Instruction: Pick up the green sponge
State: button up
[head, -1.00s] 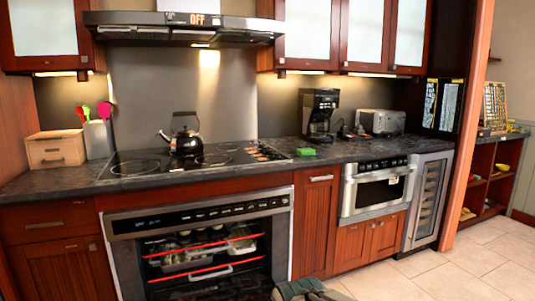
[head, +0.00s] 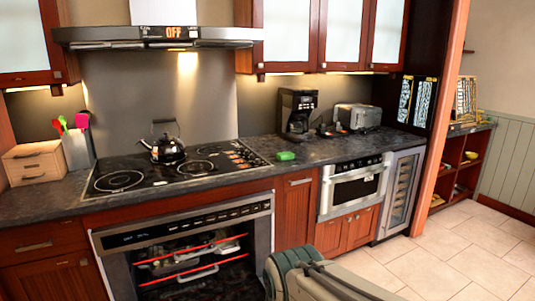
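The green sponge (head: 285,156) lies on the dark stone countertop (head: 310,160), just right of the cooktop and in front of the coffee maker. It is small in the head view and nothing covers it. Part of my own arm shows at the bottom centre, below and well short of the counter. The fingers of my gripper are not visible in this view.
A kettle (head: 167,148) stands on the cooktop (head: 170,172). Behind the sponge are a coffee maker (head: 297,112) and a toaster (head: 357,116). An oven (head: 190,250) and microwave drawer (head: 353,187) sit below the counter. Tiled floor (head: 455,250) is clear at right.

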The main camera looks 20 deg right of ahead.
aim_at(286, 155)
jog(key=z, duration=1.45)
jog(key=i, duration=3.45)
jog(key=u, duration=2.85)
